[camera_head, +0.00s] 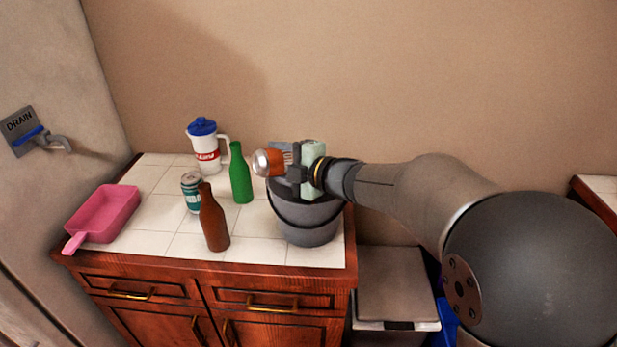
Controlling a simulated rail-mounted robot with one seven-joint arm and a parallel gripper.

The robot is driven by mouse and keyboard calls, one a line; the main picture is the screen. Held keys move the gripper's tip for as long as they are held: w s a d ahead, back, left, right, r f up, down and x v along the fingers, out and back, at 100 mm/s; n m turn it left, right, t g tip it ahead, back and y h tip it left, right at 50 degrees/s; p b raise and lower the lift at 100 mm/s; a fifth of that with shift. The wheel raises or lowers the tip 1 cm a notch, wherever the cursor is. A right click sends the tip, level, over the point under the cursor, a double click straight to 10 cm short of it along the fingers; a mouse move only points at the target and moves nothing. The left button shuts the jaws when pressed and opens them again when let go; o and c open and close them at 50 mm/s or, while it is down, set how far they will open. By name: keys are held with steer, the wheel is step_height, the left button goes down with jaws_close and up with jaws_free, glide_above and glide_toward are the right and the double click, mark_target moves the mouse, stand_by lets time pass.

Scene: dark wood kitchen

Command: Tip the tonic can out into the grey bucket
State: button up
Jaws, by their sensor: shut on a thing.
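My gripper (287,167) is shut on an orange can (273,163) with a silver end. The can lies on its side above the bucket's rim, its silver end pointing left. Its label is too small to read, and the jaws hide part of it. The grey bucket (309,230) stands upright at the right end of the counter, directly below my gripper. My gripper and the can hide part of its mouth, and its inside cannot be seen. No liquid is visible coming from the can. A teal and silver can (191,194) stands upright on the counter, left of the bucket.
A green bottle (240,178) and a brown bottle (213,222) stand left of the bucket. A white pitcher with a blue lid (205,150) is behind them. A pink scoop (105,213) lies at the left. A grey-lidded bin (397,285) is below, right of the counter.

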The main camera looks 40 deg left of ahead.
steer(key=shift+w+d+r+m+y, duration=0.1)
steer(key=shift+w+r+m+y, duration=0.1)
steer(key=shift+r+m+y, duration=0.25)
steer(key=shift+w+d+r+m+y, duration=0.1)
steer(key=shift+w+r+m+y, duration=0.1)
steer(key=shift+m, duration=0.45)
stand_by(0.7)
steer(key=shift+r+m, duration=0.15)
steer(key=shift+m, duration=0.25)
steer(key=shift+w+d+r+y, duration=0.1)
steer(key=shift+w+y, duration=0.05)
steer(key=shift+y, duration=0.1)
steer(key=shift+w+m, duration=0.1)
steer(key=shift+m, duration=0.2)
steer(key=shift+w+d+r+m+y+p, duration=0.15)
steer(key=shift+r+m+y+p, duration=0.1)
steer(key=shift+r+m, duration=0.3)
steer(key=shift+w+r+m+y+p, duration=0.2)
steer(key=shift+r+m, duration=0.2)
steer(key=shift+r, duration=0.3)
steer(key=shift+w+d+r+m+y+p, duration=0.15)
steer(key=shift+r+m+y, duration=0.1)
steer(key=shift+r+m, duration=0.3)
steer(key=shift+r, duration=0.3)
